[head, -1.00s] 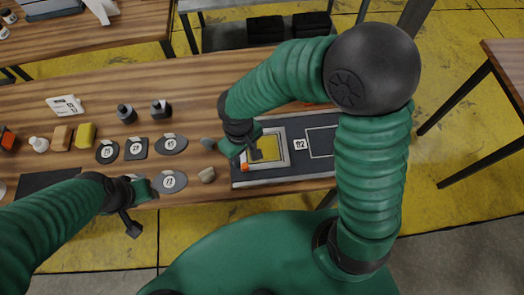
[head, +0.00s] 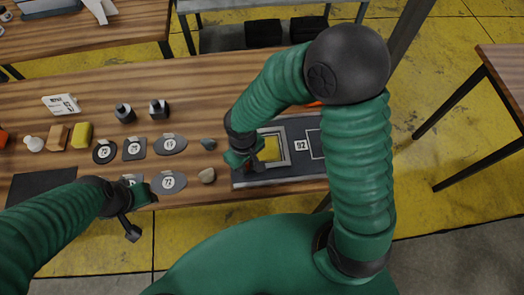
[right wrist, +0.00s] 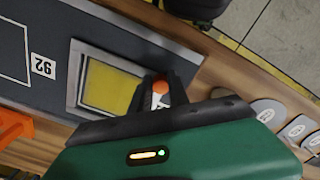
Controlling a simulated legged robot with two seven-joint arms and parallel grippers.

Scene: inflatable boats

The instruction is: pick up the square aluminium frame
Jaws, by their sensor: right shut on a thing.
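The square aluminium frame (head: 286,148) lies around a yellow square on a dark grey board, near the table's front edge. It also shows in the right wrist view (right wrist: 75,76), around the yellow square. My right gripper (head: 257,162) is at the frame's left side and hides its near-left part. In the right wrist view my right gripper (right wrist: 160,88) is shut, with an orange and pale piece between its fingers at the frame's edge. The exact contact is partly hidden. My left gripper (head: 139,211) is low over the table's front edge, apart from the frame; its jaw opening is unclear.
The dark board (head: 235,182) has a label marked 92 (head: 302,145). Several grey labelled plates lie left of it, with two small stones (head: 207,175) between. My right arm hides the board's right part.

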